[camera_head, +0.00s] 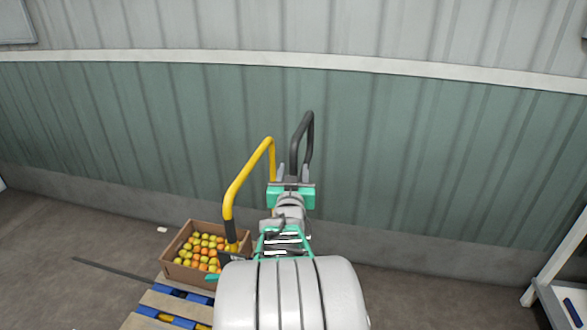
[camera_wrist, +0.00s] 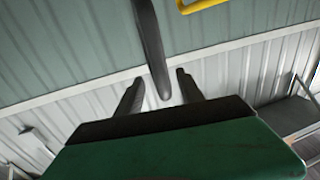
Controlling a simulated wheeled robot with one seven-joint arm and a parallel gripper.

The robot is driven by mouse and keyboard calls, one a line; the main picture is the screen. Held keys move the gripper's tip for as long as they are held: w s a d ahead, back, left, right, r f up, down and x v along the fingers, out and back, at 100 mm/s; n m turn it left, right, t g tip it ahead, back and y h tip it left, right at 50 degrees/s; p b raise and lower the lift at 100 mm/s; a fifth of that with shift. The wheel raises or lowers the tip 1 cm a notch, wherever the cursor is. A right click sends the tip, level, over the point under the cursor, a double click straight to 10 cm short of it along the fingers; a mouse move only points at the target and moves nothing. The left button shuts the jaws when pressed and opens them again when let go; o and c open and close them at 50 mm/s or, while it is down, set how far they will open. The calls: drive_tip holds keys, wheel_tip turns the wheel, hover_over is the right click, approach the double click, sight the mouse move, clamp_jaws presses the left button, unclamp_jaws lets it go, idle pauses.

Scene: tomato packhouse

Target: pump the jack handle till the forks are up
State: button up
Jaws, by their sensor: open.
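A black looped handle (camera_head: 309,135) stands up against the green wall in the head view. A yellow bent bar (camera_head: 237,185) with a black lower section rises to its left. My gripper (camera_head: 293,172) is at the foot of the black loop, open. In the wrist view the black bar (camera_wrist: 150,40) comes down from the top and its rounded end lies between the fingertips of my gripper (camera_wrist: 160,88). I cannot tell whether they touch. A piece of the yellow bar (camera_wrist: 203,4) shows at the top. The forks cannot be made out; my arm hides the area below the handle.
A cardboard box (camera_head: 173,270) of yellow and orange tomatoes sits on a wooden pallet (camera_head: 160,302), with blue and yellow showing between its slats. A corrugated wall (camera_head: 430,160) stands close behind. A white-framed stand (camera_head: 540,285) is at the right.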

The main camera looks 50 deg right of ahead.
drive_tip(key=p+x, duration=0.1)
drive_tip(key=x, duration=0.6)
drive_tip(key=shift+w+d+r, duration=0.1)
drive_tip(key=shift+w+d, duration=0.05)
drive_tip(key=shift+w, duration=0.05)
drive_tip(key=shift+c, duration=0.4)
clamp_jaws()
idle(0.6)
